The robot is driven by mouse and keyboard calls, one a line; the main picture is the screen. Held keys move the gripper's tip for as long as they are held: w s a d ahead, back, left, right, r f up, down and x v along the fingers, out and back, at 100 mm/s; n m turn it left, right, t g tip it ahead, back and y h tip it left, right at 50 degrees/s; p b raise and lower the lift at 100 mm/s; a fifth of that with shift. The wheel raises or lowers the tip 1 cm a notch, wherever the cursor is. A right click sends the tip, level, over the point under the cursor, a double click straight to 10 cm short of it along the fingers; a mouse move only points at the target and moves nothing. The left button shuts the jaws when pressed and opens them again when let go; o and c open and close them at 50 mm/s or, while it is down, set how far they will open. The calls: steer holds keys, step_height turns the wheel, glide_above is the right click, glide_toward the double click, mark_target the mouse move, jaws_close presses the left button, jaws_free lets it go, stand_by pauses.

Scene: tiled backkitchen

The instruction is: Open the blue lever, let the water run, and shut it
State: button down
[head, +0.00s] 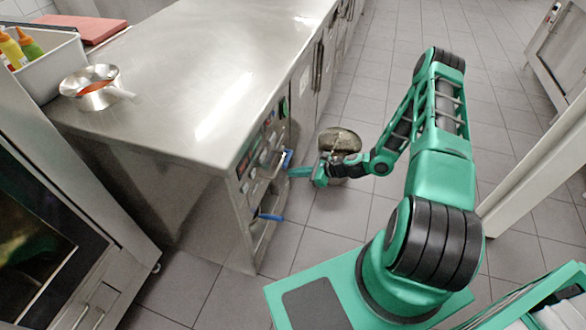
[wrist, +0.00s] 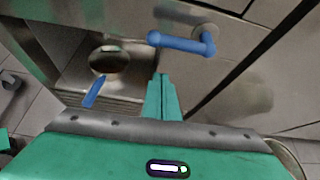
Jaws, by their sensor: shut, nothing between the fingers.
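A blue lever (head: 287,158) is on the front of the steel counter. In the wrist view the blue lever (wrist: 180,42) is L-shaped, runs sideways and joins a round grey mount at its right end. My gripper (head: 300,172) is close in front of it in the head view. In the wrist view my gripper's fingertips (wrist: 161,78) are together, empty, below the lever and apart from it in the picture. A second blue handle (head: 270,217) sits lower on the counter front; it also shows in the wrist view (wrist: 95,92). I see no running water.
A round metal vessel (wrist: 109,62) sits in a steel recess beside the lower handle. The steel counter (head: 205,60) carries a small pan (head: 92,92). A round metal container (head: 340,142) stands behind my wrist. Tiled floor (head: 325,245) is open in front of the counter.

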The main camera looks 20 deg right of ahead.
steer(key=v, duration=1)
steer(key=shift+w, duration=0.15)
steer(key=shift+d, duration=0.1)
